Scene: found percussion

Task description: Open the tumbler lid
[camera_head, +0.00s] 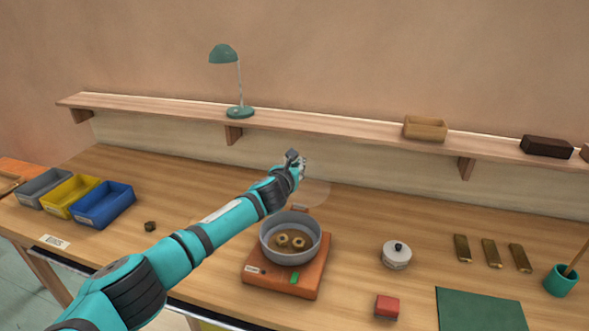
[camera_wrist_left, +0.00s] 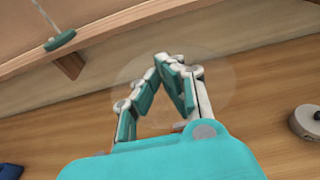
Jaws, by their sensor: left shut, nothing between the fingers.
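The tumbler is a grey round bowl (camera_head: 266,243) on an orange-brown wooden base (camera_head: 310,284), with two ring-shaped pieces (camera_head: 291,241) inside. Its top is uncovered. A faint clear round lid (camera_head: 318,192) stands raised behind the bowl; in the left wrist view the clear disc (camera_wrist_left: 222,78) shows around my fingers. My left gripper (camera_head: 297,158) is shut and empty, above and behind the bowl by the lid. Its fingertips meet in the left wrist view (camera_wrist_left: 176,66). I cannot tell whether they touch the lid. My right gripper is out of view.
A lidded pot (camera_head: 397,257), a red block (camera_head: 387,307), a green mat (camera_head: 482,311) and several brass bars (camera_head: 490,253) lie to the right. Grey, yellow and blue bins (camera_head: 104,206) stand left. A shelf (camera_head: 330,137) with a lamp (camera_head: 239,85) runs behind.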

